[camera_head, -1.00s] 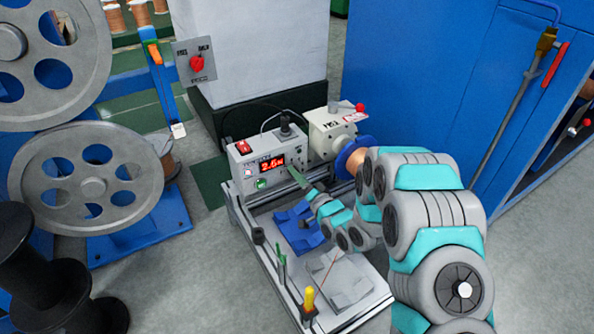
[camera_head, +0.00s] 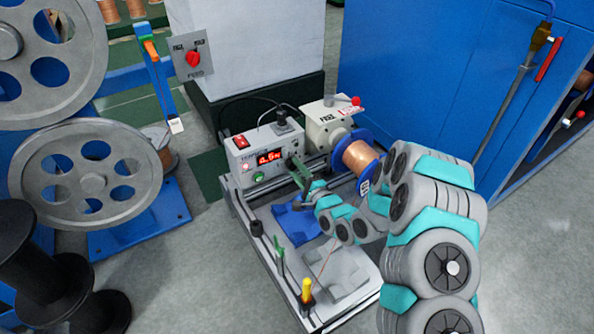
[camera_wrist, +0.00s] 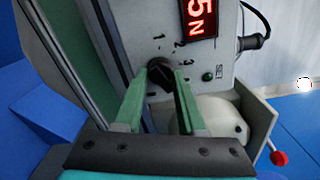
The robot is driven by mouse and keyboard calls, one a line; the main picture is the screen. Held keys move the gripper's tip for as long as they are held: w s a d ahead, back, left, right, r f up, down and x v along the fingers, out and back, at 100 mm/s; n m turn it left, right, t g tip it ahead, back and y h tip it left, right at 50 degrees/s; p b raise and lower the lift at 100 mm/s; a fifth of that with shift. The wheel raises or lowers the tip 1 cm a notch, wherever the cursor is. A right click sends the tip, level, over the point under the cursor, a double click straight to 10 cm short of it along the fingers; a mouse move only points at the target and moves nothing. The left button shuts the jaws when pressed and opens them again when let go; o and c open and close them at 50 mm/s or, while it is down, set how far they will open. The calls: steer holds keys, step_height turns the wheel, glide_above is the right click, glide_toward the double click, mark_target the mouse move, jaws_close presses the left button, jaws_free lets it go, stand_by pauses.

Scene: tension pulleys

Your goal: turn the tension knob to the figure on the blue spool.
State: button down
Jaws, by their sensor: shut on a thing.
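The tension knob (camera_wrist: 160,77) is a black knob on the grey control box, seen in the wrist view between the green fingers of my gripper (camera_wrist: 165,82). The fingers are shut on it. In the head view my gripper (camera_head: 294,166) reaches the right part of the control box (camera_head: 240,150) and hides the knob. The red display (camera_head: 268,158) seems to read 4.5 N; the wrist view shows its end, "5 N" (camera_wrist: 197,14). The blue spool (camera_head: 364,187), wound with copper wire, is on the shaft right of the box. A small white label shows on its flange; its figure is too small to read.
A grey motor housing (camera_head: 329,120) with a red-ended lever stands behind the spool. A blue cabinet (camera_head: 430,75) stands right; large grey pulleys (camera_head: 85,172) stand left.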

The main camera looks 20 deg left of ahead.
steer(key=shift+s+a+f+m+b, duration=0.1)
steer(key=shift+s+a+m+b, duration=0.1)
steer(key=shift+m, duration=0.3)
steer(key=shift+s+a+f+m+b, duration=0.1)
steer(key=shift+s+m+b, duration=0.1)
steer(key=shift+m, duration=0.3)
steer(key=shift+a+r, duration=0.1)
steer(key=shift+r, duration=0.05)
steer(key=c, duration=0.5)
jaws_free()
steer(key=shift+w, duration=0.2)
steer(key=shift+s+d, duration=0.25)
steer(key=shift+d, duration=0.35)
steer(key=shift+v, duration=3.35)
steer(key=shift+s+a, duration=0.1)
